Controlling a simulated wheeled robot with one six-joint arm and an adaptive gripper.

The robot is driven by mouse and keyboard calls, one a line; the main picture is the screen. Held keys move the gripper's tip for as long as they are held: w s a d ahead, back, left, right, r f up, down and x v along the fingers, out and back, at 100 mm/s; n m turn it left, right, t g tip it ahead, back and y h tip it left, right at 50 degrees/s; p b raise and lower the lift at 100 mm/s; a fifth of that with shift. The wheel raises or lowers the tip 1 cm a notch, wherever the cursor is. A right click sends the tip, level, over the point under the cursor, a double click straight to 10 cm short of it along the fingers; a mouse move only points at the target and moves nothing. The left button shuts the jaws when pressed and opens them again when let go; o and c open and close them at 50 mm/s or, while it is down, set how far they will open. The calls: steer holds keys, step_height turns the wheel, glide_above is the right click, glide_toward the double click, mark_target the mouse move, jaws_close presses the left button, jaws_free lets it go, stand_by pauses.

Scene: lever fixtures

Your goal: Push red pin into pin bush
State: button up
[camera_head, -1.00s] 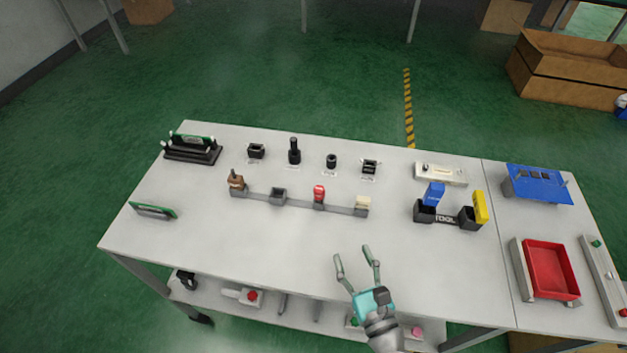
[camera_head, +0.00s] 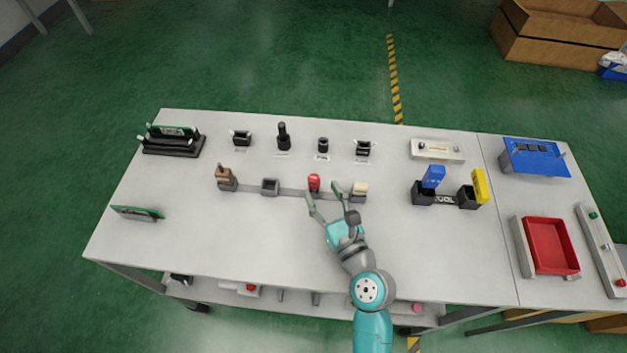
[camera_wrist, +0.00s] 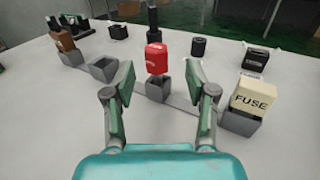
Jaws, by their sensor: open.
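The red pin (camera_head: 314,182) stands upright in a grey holder on the low rail in the middle of the table. In the wrist view the red pin (camera_wrist: 156,58) shows its red head above the square grey holder (camera_wrist: 159,88). My gripper (camera_head: 323,191) is open, with its fingers on either side of the line to the red pin and a little short of it. The wrist view shows the open fingers (camera_wrist: 160,80) with nothing between them but the pin ahead. The pin bush is probably the short black cylinder (camera_head: 323,145) behind the rail; it also shows in the wrist view (camera_wrist: 198,46).
A brown part (camera_head: 226,177), an empty grey holder (camera_head: 270,186) and a cream fuse block (camera_wrist: 254,94) share the rail. A tall black post (camera_head: 283,137) and black sockets stand behind. Blue and yellow pieces stand to the right.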

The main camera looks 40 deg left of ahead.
mark_target(317, 185)
steer(key=x, duration=0.5)
steer(key=shift+s, duration=0.25)
steer(key=shift+c, duration=0.2)
jaws_close()
